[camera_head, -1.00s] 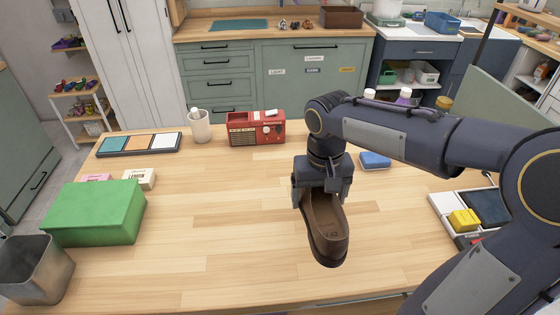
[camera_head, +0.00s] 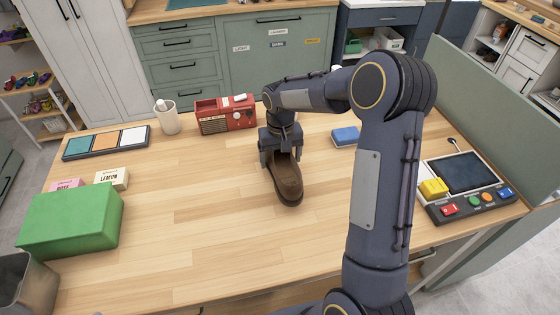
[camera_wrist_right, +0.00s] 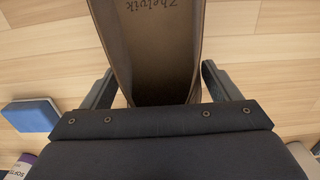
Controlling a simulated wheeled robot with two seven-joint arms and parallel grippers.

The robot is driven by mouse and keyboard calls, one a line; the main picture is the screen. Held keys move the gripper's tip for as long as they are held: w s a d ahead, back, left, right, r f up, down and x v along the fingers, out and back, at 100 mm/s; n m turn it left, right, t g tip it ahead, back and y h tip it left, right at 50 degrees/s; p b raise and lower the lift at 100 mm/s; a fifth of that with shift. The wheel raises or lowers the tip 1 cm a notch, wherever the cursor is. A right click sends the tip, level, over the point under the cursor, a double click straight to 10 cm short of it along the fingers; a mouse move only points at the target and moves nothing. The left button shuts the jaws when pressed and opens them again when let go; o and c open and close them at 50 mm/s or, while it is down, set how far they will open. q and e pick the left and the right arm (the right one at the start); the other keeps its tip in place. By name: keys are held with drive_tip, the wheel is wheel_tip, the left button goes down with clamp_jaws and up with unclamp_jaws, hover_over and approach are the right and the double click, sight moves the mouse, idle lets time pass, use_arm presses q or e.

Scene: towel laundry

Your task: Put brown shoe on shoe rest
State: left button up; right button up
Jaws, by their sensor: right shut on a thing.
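The brown shoe (camera_head: 286,180) is in my right gripper (camera_head: 281,158), near the middle of the wooden table. The gripper is shut on the heel end, and the toe points toward the front of the table. In the right wrist view the shoe (camera_wrist_right: 155,45) shows its open inside with lettering, between the two fingers (camera_wrist_right: 160,88). I cannot tell whether its sole touches the table. No shoe rest can be made out for certain. My left gripper is not in view.
A red radio (camera_head: 226,115) and white cup (camera_head: 167,118) stand behind to the left. A blue block (camera_head: 345,136) lies right of the gripper. A green box (camera_head: 70,220) is at left, a control panel (camera_head: 470,190) at right. The table's front middle is clear.

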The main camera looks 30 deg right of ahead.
sight(280, 164)
drive_tip(key=shift+w+d+f, duration=0.1)
drive_tip(key=shift+w+f, duration=0.25)
drive_tip(key=shift+f, duration=0.05)
wheel_tip(280, 164, down, 3)
drive_tip(key=shift+f+p, duration=0.1)
drive_tip(key=shift+p, duration=0.25)
